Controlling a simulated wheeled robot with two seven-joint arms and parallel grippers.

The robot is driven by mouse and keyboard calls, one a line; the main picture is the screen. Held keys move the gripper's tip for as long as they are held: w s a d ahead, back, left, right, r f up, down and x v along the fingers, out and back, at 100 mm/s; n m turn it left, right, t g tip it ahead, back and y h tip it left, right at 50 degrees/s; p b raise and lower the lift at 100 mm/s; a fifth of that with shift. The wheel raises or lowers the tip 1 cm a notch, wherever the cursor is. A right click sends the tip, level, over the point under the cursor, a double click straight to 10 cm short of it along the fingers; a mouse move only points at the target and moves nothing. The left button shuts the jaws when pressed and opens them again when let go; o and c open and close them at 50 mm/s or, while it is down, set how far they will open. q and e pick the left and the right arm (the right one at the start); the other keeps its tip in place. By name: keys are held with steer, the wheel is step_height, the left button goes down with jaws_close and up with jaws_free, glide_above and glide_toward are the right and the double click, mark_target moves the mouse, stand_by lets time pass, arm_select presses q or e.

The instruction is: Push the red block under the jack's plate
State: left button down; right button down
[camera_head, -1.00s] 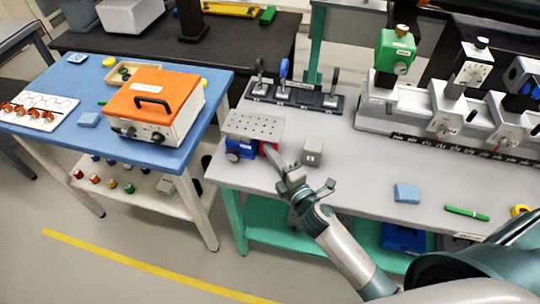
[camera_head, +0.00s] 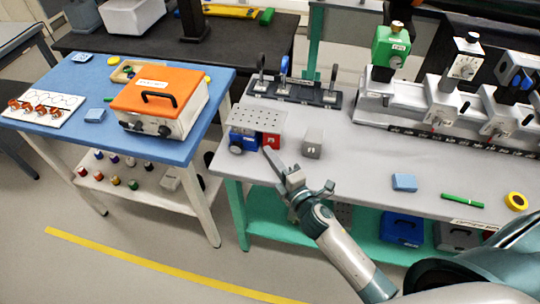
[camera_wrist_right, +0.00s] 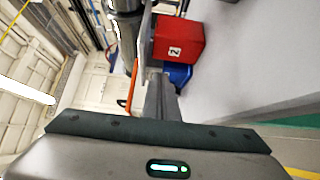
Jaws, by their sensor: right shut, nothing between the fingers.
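The red block (camera_head: 272,141) sits on the grey bench below the right end of the jack's perforated grey plate (camera_head: 258,117). The jack's blue body (camera_head: 238,142) is left of it. In the right wrist view the red block (camera_wrist_right: 180,42) shows a white label with a "2", and part of the blue jack (camera_wrist_right: 178,74) shows near it. How deep the block sits under the plate is hard to tell. My right gripper (camera_head: 266,151) is shut and empty, its tip in front of the block, seemingly just apart from it. My left gripper is not in view.
A grey block (camera_head: 313,143) stands right of the jack. Behind are a dark rack of upright tools (camera_head: 290,93) and the optical rail (camera_head: 400,115). A blue sponge-like block (camera_head: 404,182) and green pen (camera_head: 462,201) lie right. Bench between is clear.

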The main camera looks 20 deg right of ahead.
steer(key=shift+s+d, duration=0.1)
steer(key=shift+s, duration=0.65)
steer(key=shift+s+d+f+b, duration=0.25)
steer(key=shift+s+b, duration=0.2)
steer(key=shift+s, duration=0.2)
steer(key=s+b, duration=0.2)
steer(key=s, duration=0.4)
steer(key=shift+s+d+r, duration=0.2)
steer(key=shift+s+d, duration=0.15)
steer(key=shift+d, duration=0.1)
